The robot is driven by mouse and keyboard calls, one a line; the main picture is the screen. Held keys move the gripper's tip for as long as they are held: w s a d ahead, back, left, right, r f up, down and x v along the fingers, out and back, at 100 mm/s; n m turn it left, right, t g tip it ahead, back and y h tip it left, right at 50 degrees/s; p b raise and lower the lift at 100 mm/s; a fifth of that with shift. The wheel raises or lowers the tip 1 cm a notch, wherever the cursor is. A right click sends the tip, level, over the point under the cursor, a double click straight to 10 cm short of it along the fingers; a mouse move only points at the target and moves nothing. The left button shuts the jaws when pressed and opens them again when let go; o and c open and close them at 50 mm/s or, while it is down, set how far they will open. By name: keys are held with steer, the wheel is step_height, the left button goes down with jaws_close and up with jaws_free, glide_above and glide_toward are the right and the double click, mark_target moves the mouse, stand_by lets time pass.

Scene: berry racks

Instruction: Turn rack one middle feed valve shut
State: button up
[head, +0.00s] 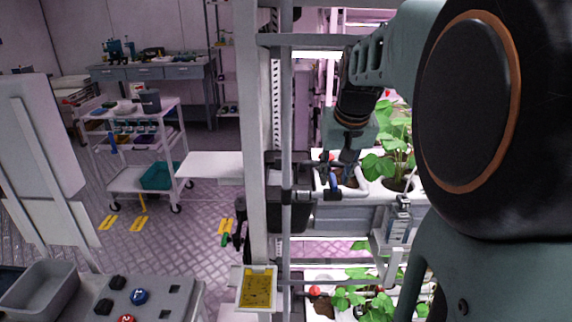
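A small blue part (333,182), which looks like a valve handle, sits by the white bent feed pipe (361,181) at the near end of the rack's middle trough. My gripper (347,172) points down right at this spot, reaching in from the upper right. Its fingers are small, dark and partly merged with the pipework, so I cannot tell whether they are open, shut or touching the handle. The valve body is mostly hidden behind the gripper and fittings.
The white rack post (257,130) and a thin grey pipe stand just left of my gripper. Strawberry plants (396,140) fill the trough behind. A yellow sticky card (257,289) hangs low on the post. A cart (128,178) stands left on open floor.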

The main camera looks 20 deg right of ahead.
steer(key=shift+w+f, duration=0.1)
steer(key=shift+f, duration=0.2)
jaws_close()
steer(key=shift+r+m, duration=0.1)
steer(key=shift+m, duration=0.4)
jaws_free()
